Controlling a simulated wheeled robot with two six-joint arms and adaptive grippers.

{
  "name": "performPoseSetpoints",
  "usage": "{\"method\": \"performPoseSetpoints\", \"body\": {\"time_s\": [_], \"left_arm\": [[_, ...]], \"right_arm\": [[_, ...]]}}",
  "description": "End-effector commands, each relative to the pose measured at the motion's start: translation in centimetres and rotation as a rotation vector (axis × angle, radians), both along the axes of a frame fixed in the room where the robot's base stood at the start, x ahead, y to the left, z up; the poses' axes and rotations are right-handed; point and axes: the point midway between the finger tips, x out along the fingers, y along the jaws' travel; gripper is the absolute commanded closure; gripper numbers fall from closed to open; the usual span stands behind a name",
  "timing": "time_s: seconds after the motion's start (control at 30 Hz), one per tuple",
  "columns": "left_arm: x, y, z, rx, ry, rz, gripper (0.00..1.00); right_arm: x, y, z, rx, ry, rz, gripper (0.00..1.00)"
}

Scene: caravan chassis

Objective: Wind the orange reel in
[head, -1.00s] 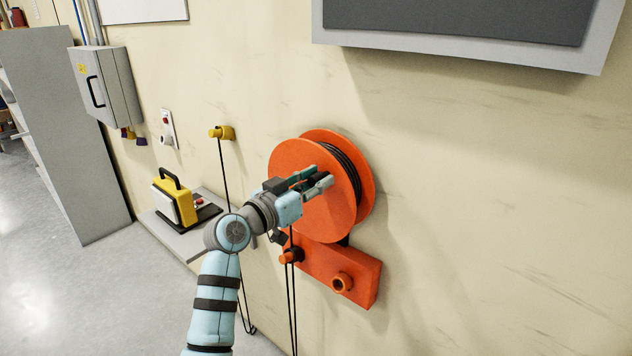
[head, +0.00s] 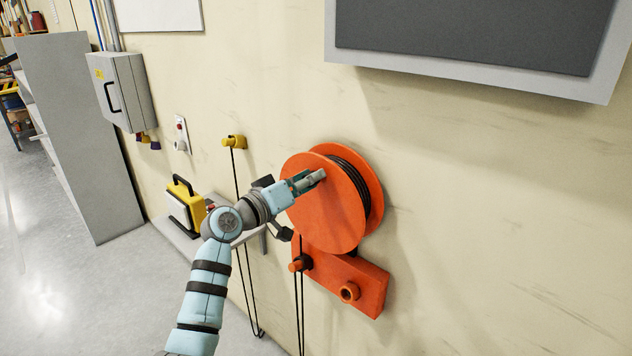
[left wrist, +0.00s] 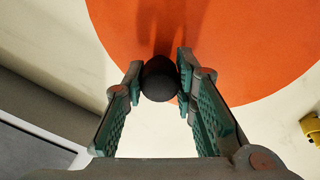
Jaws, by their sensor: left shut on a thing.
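The orange reel (head: 322,222) is mounted on the wall, with black cable (head: 352,188) wound between its two discs. My left gripper (head: 316,177) is at the upper part of the reel's front disc. In the left wrist view its two green-padded fingers are shut on a round black knob (left wrist: 160,80), with the orange disc (left wrist: 235,50) behind it. Black cable hangs below the orange bracket (head: 362,282) under the reel. My right gripper is not in view.
A yellow wall fitting (head: 233,142) has black cable hanging from it. A yellow case (head: 184,203) stands on a grey shelf at left. A grey wall box (head: 122,90) and a tall grey cabinet (head: 70,140) are further left. A dark panel (head: 470,35) overhangs above the reel.

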Motion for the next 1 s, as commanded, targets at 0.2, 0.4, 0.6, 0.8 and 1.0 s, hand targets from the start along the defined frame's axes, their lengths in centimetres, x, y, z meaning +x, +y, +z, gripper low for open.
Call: {"method": "performPoseSetpoints", "body": {"time_s": [0.2, 0.4, 0.6, 0.8, 1.0], "left_arm": [[0.35, 0.48, 0.09, -0.049, 0.035, 0.001, 1.0], [0.42, 0.56, 0.04, -0.06, 0.043, 0.0, 1.0], [0.41, 0.55, 0.03, -0.059, 0.043, 0.0, 1.0], [0.41, 0.54, 0.01, -0.058, 0.042, 0.0, 0.54], [0.4, 0.53, 0.03, -0.058, 0.042, 0.0, 0.54]], "right_arm": [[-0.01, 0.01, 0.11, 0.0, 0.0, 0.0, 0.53], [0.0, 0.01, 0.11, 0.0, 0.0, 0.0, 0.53], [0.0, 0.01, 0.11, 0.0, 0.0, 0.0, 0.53], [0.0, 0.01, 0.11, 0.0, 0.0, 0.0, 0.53], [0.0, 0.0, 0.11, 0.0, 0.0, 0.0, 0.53]]}}
